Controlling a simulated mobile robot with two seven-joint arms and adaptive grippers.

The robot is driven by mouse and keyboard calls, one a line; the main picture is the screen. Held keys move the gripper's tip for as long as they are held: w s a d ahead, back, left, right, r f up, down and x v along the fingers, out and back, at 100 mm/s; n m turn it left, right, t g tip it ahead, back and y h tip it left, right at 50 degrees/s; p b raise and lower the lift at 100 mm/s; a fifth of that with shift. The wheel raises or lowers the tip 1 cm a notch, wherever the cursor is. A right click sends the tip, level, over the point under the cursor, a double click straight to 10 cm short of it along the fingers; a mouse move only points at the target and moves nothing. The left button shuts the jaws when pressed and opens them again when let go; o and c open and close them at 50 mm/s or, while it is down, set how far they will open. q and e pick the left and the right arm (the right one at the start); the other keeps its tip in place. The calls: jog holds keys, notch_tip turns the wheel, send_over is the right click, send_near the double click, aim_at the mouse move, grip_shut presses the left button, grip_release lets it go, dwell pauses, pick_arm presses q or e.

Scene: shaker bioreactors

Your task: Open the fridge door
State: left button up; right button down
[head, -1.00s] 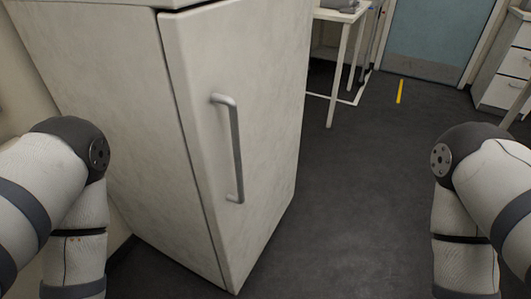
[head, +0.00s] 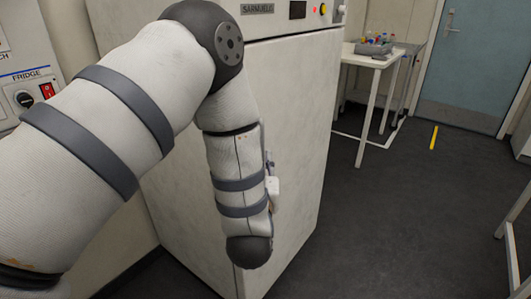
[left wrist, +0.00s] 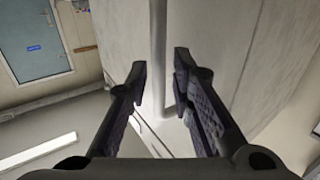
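The fridge is a tall off-white cabinet, and its door (head: 300,110) looks shut in the head view. My left arm crosses in front of it, covering most of the handle and my left gripper there. In the left wrist view, my left gripper (left wrist: 160,64) is open, its two dark fingers apart. The vertical grey handle (left wrist: 158,35) shows in the gap between the fingers, against the pale door. Whether a finger touches the handle, I cannot tell. My right gripper is in neither current view.
A wall panel (head: 28,85) marked FRIDGE with a red switch is at the left. A white table (head: 375,55) with a grey tray (head: 374,49) stands behind the fridge on the right. The dark floor (head: 400,220) right of the fridge is clear.

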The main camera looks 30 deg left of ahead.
pick_arm(q)
jog(key=x, duration=0.4)
grip_shut()
jog(key=shift+d+f, duration=0.15)
jog(key=shift+d, duration=0.05)
